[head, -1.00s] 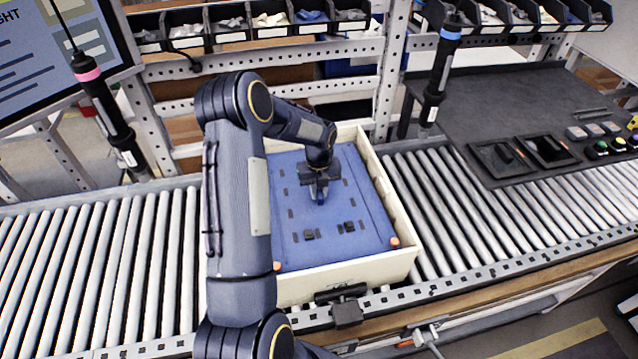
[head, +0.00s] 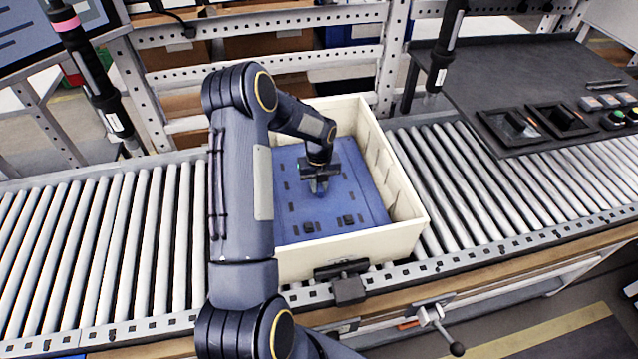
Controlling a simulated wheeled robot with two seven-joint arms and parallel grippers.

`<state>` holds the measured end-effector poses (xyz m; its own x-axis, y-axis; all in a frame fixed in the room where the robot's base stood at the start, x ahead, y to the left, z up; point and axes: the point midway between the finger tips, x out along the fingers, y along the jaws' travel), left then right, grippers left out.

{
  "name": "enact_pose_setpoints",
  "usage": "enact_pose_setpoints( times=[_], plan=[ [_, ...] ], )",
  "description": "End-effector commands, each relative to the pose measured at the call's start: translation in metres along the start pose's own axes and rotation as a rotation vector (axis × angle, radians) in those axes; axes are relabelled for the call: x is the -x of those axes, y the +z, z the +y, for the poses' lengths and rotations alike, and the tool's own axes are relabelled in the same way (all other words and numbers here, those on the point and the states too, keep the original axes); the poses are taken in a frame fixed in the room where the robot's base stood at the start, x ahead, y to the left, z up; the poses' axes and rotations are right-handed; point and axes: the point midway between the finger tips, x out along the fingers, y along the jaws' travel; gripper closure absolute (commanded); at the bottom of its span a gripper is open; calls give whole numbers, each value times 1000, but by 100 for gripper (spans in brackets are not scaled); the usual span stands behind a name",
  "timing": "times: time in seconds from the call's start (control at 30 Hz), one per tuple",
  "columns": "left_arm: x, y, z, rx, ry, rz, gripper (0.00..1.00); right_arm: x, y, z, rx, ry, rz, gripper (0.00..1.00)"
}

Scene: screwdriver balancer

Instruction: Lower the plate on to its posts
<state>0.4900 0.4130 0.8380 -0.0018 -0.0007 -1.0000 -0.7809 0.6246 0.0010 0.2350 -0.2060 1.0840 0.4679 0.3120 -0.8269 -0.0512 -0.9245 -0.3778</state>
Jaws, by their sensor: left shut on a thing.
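The blue plate (head: 290,222) lies inside a cream-coloured box (head: 400,231) on the roller conveyor. It carries dark slots and two small black blocks near its front edge. My left gripper (head: 319,187) is over the middle of the plate, pointing down, and is shut on the plate; the grip point itself is mostly hidden by the gripper. The plate sits below the box rim, with the inner right wall showing above it. No posts are visible, so I cannot tell whether the plate touches them. My left arm hides the box's left side. My right gripper is not in view.
Rollers (head: 110,250) run free on both sides of the box. A black clamp (head: 345,280) is at the box's front. Hanging screwdrivers (head: 100,85) (head: 446,45) flank the box behind. A dark shelf with trays (head: 530,125) stands at the right.

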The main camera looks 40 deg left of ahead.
Motion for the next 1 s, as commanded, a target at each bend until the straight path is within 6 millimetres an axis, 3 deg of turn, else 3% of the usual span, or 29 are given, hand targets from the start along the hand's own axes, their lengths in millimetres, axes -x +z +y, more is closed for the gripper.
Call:
enact_pose_setpoints(
  times=[1.0],
  plan=[
    [-8,0,-1,0,-2,-1,100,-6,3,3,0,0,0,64]
  ],
)
